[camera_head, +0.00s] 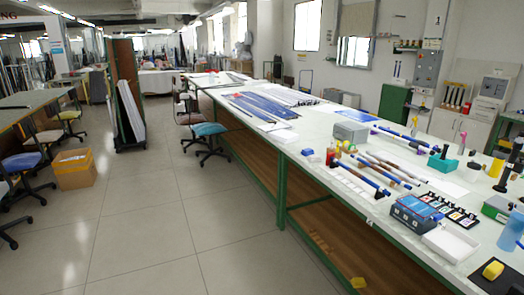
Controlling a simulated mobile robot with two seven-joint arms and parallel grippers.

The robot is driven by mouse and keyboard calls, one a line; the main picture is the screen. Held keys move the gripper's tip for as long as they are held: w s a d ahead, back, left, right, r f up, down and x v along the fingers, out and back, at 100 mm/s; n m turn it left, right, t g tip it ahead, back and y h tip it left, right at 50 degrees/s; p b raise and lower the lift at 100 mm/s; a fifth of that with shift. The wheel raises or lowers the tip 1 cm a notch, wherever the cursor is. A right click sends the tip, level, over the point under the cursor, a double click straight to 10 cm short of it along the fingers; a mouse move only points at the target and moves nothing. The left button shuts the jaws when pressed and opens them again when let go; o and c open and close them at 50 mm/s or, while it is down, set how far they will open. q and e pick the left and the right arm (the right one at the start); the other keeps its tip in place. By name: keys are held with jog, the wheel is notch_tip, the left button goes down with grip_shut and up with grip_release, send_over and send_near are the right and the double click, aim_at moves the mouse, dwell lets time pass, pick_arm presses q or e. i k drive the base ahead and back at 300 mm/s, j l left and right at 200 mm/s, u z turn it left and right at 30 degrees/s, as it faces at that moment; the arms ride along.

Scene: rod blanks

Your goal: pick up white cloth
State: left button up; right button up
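I cannot clearly make out a white cloth. A flat white sheet (447,187) lies on the long workbench among the tools, right of the rods; whether it is cloth or paper I cannot tell. A smaller flat white piece (273,127) lies near the front edge of the bench, by the blue rods. Neither of my grippers shows in the head view.
The long pale workbench (240,112) with green legs runs along the right. A cardboard box (75,172) and chairs stand left; the aisle floor is clear.

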aim_at(313, 158)
jog(key=i+l+z, duration=0.15)
jog(key=i+l, duration=0.2)
jog(key=i+l+z, duration=0.15)
jog(key=i, duration=0.35)
jog(key=i+l, duration=0.1)
jog(key=l, duration=0.15)
jog(key=i+l, duration=0.1)
jog(key=l+z, duration=0.1)
jog(key=z, duration=2)
jog(key=u, duration=2.05)
jog(key=i, duration=0.2)
